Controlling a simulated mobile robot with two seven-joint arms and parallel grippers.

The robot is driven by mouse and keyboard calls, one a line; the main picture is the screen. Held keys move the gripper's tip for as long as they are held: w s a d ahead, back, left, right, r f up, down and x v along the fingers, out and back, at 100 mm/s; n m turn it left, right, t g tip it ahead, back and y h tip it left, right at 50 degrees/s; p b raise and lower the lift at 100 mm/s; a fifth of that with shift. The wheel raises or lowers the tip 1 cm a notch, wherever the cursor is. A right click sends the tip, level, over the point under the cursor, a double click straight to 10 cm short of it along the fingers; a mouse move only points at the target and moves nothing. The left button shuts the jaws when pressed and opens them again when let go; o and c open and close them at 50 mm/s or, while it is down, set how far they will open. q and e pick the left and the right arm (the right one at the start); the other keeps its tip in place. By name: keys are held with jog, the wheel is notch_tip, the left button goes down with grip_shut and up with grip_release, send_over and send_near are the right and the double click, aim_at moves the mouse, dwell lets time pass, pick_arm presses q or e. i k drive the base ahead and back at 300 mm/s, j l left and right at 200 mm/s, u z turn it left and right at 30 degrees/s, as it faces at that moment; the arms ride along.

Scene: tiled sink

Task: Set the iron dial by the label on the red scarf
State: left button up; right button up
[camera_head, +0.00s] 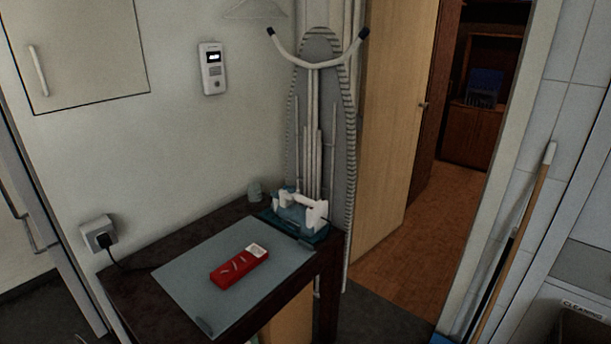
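The red scarf (236,270) lies folded on a grey mat (196,279) on the dark table. A white label (257,250) shows at its upper right end; its print is too small to read. The iron (291,212), white and teal, is at the table's far right corner, by the ironing board. Its dial cannot be made out at this size. Neither of my grippers is in view.
The dark table (134,299) stands against the wall. A folded ironing board (345,172) leans behind it. A plugged wall socket (97,233) is at left, with a cord running to the table. A doorway with open floor (425,230) is at right, beside a broom (524,226).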

aim_at(291, 188)
jog(key=i+l, duration=0.2)
jog(key=i, duration=0.15)
jog(key=i+l, duration=0.25)
jog(key=i+l+z, duration=0.1)
jog(key=i, duration=0.4)
jog(key=k+l, duration=0.05)
jog(key=l, duration=0.05)
